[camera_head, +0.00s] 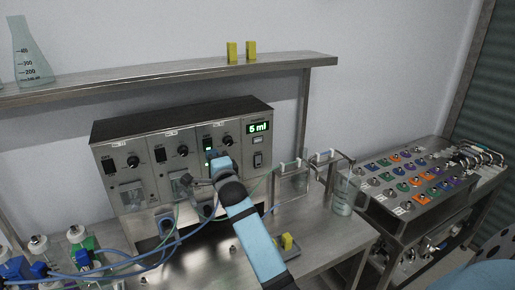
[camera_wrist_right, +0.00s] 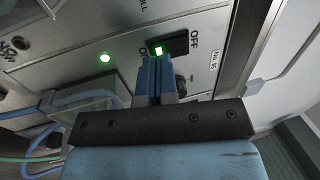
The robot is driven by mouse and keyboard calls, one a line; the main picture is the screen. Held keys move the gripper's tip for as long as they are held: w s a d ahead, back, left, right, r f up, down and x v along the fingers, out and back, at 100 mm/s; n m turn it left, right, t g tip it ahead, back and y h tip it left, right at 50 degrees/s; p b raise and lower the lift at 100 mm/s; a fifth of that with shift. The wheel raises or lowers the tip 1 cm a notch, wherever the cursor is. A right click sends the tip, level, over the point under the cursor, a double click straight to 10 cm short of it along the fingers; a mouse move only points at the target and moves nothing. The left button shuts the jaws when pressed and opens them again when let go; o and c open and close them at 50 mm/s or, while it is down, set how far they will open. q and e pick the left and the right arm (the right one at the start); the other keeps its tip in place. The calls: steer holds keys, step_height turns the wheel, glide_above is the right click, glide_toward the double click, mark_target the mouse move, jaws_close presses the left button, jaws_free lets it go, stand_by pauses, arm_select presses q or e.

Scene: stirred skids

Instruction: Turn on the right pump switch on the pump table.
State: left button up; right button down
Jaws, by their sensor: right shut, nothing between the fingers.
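The grey pump unit (camera_head: 165,155) stands on the steel table, with several switches and knobs and a display reading "5 ml". The right pump switch (camera_head: 208,143) is on the third panel, left of the display. In the right wrist view it is a black rocker (camera_wrist_right: 174,44) with a lit green patch at its ON end. A round green lamp (camera_wrist_right: 105,58) glows beside it. My right gripper (camera_head: 211,157) is shut and empty. In the wrist view its blue fingertips (camera_wrist_right: 157,64) are at the switch's green end; contact is unclear. My left gripper is not in view.
Tubing (camera_head: 170,243) runs in front of the pump unit to bottles at the lower left. A glass beaker (camera_head: 343,195) stands at the table's right. A shelf (camera_head: 180,79) runs above. A second bench (camera_head: 420,190) with coloured fittings stands at the right.

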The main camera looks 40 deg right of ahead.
steer(key=shift+r, duration=0.1)
steer(key=shift+r+p, duration=1.1)
steer(key=shift+r, duration=0.25)
